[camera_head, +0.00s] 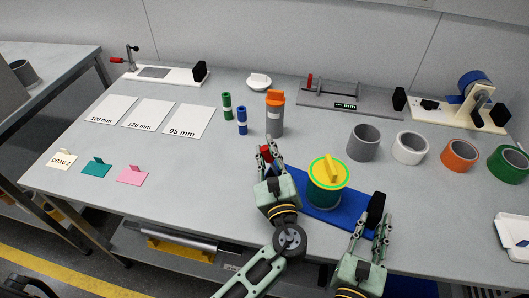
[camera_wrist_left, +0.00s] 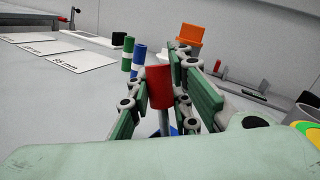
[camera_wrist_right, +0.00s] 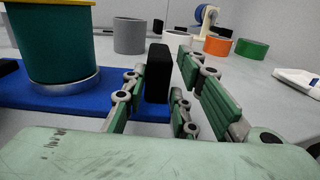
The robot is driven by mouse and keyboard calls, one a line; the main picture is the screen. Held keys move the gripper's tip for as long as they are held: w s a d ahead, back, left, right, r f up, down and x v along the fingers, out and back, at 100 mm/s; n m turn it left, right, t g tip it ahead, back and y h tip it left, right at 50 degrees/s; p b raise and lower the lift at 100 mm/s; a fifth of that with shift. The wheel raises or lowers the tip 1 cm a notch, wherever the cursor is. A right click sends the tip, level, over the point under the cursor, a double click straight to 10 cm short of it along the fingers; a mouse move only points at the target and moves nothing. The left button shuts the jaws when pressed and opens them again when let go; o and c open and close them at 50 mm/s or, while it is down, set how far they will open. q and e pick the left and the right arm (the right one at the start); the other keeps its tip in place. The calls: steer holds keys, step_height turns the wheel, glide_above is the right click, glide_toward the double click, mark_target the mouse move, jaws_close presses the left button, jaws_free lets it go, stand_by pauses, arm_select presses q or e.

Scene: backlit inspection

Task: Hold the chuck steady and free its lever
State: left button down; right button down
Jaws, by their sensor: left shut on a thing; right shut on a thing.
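The chuck has a blue base plate (camera_head: 328,214). A green cylinder (camera_head: 326,193) with a yellow top (camera_head: 328,172) stands upright on it, in a metal ring seen in the right wrist view. At the chuck's left end is a red lever grip (camera_head: 266,153); my left gripper (camera_head: 269,156) is shut on it, and the grip (camera_wrist_left: 159,86) stands between the fingers in the left wrist view. At the right end is an upright black block (camera_head: 376,207). My right gripper (camera_head: 373,226) is shut on this block (camera_wrist_right: 157,72).
Behind the chuck stand a grey cylinder with an orange top (camera_head: 275,115) and small green (camera_head: 227,106) and blue (camera_head: 242,121) cylinders. Grey (camera_head: 363,142), white (camera_head: 410,147), orange (camera_head: 460,155) and green (camera_head: 508,164) rings lie to the right.

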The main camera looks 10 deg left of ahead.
arm_select(q)
steer(key=shift+s+d+r+m+t, duration=0.15)
steer(key=shift+d+m+t, duration=0.4)
steer(key=shift+m, duration=0.25)
steer(key=shift+s+d+r+m+t, duration=0.15)
steer(key=shift+d+m+t, duration=0.25)
steer(key=shift+d+m, duration=0.35)
steer(key=shift+s+d+r+m+t, duration=0.15)
steer(key=shift+d+m+t, duration=0.35)
steer(key=shift+m, duration=0.35)
steer(key=c, duration=1.6)
jaws_free()
step_height(320, 180, up, 10)
